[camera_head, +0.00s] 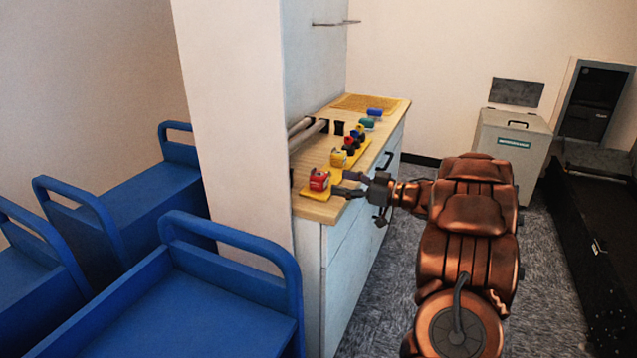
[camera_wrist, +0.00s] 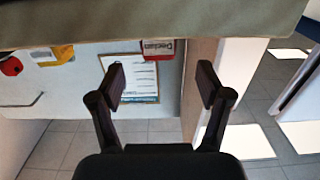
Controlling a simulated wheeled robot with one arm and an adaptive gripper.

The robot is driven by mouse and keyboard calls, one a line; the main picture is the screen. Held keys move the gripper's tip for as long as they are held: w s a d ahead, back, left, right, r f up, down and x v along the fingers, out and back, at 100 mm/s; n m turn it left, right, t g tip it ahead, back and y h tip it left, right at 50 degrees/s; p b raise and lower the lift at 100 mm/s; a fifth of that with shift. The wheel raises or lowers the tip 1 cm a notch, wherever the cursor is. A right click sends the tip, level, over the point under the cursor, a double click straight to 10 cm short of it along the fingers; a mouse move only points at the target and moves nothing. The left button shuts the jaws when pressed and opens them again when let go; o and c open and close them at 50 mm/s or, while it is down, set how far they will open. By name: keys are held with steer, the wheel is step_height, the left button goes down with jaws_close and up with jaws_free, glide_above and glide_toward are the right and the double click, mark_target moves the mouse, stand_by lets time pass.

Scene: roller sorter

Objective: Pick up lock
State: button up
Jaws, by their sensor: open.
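A red lock with a pale label (camera_head: 319,180) sits near the front end of the wooden counter, on a yellow-edged card. In the wrist view a red block with a white label (camera_wrist: 158,49), likely the same lock, shows ahead of the fingers, partly cut off by a grey-green band above. My gripper (camera_head: 346,183) is just right of the red lock, with its fingers pointing at it. A yellow lock (camera_head: 338,159) stands farther back.
Several more coloured items (camera_head: 358,134) line the counter (camera_head: 322,211) toward the back. A grey bin (camera_head: 510,150) stands behind my arm. Carpeted floor (camera_head: 375,310) is clear at the counter's right.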

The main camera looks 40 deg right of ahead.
mark_target(327, 177)
steer(key=shift+x, duration=0.95)
steer(key=x, duration=0.3)
steer(key=shift+w+a+r, duration=0.2)
steer(key=shift+w+r, duration=0.1)
steer(key=shift+r, duration=0.1)
steer(key=shift+w+a, duration=0.3)
steer(key=shift+w, duration=0.4)
steer(key=shift+c, duration=0.4)
steer(key=c, duration=1.3)
steer(key=shift+o, duration=0.2)
